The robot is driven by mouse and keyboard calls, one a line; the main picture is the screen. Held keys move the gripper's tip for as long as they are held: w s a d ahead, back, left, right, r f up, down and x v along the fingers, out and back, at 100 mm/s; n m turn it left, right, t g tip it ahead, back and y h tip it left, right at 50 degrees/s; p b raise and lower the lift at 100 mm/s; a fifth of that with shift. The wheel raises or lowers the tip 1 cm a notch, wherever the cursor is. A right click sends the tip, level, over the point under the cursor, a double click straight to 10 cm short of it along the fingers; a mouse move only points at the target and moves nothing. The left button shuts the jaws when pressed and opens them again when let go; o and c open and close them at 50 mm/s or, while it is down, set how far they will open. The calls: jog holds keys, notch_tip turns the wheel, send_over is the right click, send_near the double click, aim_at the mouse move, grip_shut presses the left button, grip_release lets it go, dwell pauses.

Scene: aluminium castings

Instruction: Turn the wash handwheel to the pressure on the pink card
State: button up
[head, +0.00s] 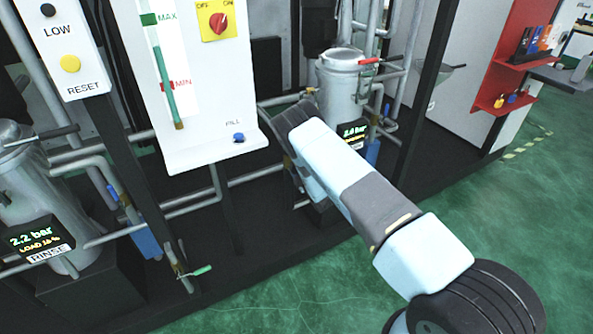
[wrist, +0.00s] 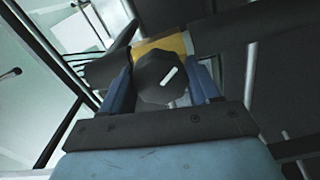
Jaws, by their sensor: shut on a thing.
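In the wrist view, a dark faceted handwheel (wrist: 148,78) with a white pointer line sits between the two blue fingers of my gripper (wrist: 164,84). The fingers are shut on it from both sides. A yellow part (wrist: 162,46) shows just behind the handwheel. In the head view, my arm reaches to the middle of the skid and hides the handwheel and my fingertips. Beside the arm, a black display (head: 353,132) shows a green reading starting with 2 and ending in bar; its lower part is covered by my arm. I see no pink card in either view.
At the left, another display (head: 38,240) reads 2.2 bar above a RINSE label. A white gauge panel (head: 205,110) hangs close left of my arm. Grey vessels (head: 340,85) and pipes stand behind. The green floor (head: 270,305) is clear in front.

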jog(key=shift+s+f, duration=0.15)
jog(key=shift+f, duration=0.15)
jog(key=o, duration=0.8)
jog(key=shift+o, duration=1.1)
jog(key=shift+r, duration=0.15)
jog(key=shift+d, duration=0.1)
jog(key=v, duration=1.3)
jog(key=shift+s+d, duration=0.15)
jog(key=shift+s, duration=0.05)
